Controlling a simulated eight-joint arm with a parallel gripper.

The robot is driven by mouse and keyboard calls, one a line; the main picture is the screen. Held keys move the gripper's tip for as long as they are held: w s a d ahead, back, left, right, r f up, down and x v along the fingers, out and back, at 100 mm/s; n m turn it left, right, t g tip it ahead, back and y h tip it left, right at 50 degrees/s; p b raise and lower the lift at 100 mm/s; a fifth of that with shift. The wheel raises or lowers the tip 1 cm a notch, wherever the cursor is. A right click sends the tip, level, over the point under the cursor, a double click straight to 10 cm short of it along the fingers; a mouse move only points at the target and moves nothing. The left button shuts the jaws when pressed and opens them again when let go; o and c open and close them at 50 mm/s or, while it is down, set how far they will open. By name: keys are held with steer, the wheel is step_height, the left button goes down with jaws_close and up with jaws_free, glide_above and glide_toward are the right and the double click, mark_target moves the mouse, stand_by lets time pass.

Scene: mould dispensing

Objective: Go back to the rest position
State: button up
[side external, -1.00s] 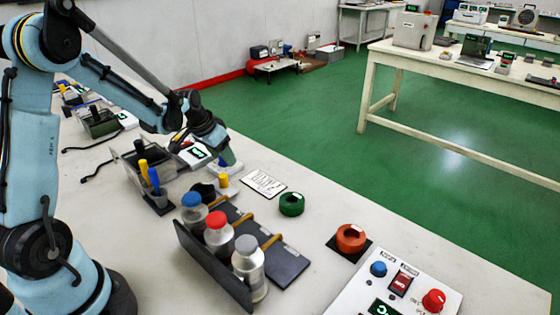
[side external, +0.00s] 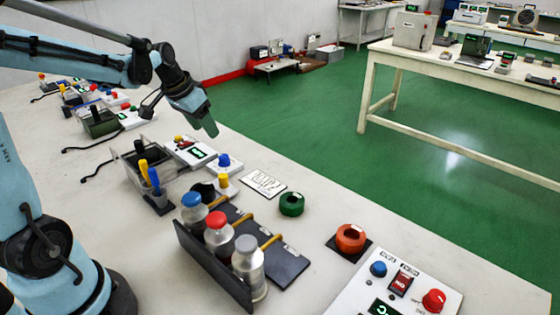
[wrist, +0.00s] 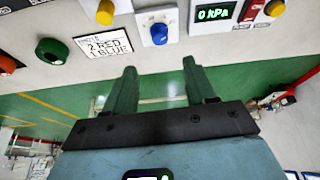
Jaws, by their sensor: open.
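My gripper (side external: 207,128) is raised above the bench in the side view, apart from everything on it. In the wrist view my gripper (wrist: 160,78) shows two green fingers spread apart with nothing between them. A blue knob (side external: 224,160) on a white base stands on the bench below my gripper; the blue knob also shows in the wrist view (wrist: 159,34). A card (wrist: 104,43) in the wrist view reads "2 RED 1 BLUE".
A rack (side external: 206,266) holds bottles with blue, red and grey caps. A green ring (side external: 292,204) and an orange ring (side external: 350,238) lie on the bench. A control panel (side external: 405,284) is at the front. A display in the wrist view (wrist: 214,13) reads 0 kPa. The space above the bench is clear.

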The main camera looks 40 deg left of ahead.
steer(key=shift+r, duration=0.15)
steer(key=shift+s, duration=0.1)
steer(key=s+d+t, duration=0.1)
steer(key=s+d, duration=0.2)
steer(key=d, duration=0.2)
steer(key=s+d, duration=0.3)
steer(key=d, duration=0.3)
steer(key=s+d+t, duration=0.1)
steer(key=s+d, duration=0.2)
steer(key=d, duration=0.3)
steer(key=shift+s+d+r+m+t, duration=0.1)
steer(key=shift+s+d+m+t, duration=0.05)
steer(key=shift+s+m+t, duration=0.15)
